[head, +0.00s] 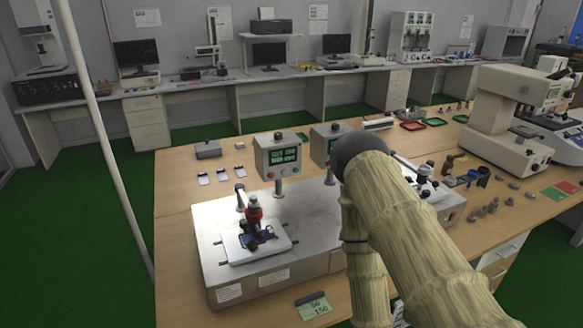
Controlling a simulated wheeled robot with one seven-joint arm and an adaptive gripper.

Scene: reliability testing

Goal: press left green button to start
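My arm, pale and ribbed with a dark rounded joint, fills the right middle of the head view, in front of the machine's right part. My gripper cannot be made out. No contact with a button shows.
A red and black fixture (255,222) sits on a white plate on the machine. Small white items (222,174) lie on the wooden table (178,225) behind it. A microscope-like instrument (505,110) and small parts stand at right. A pale pole (100,130) rises at left.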

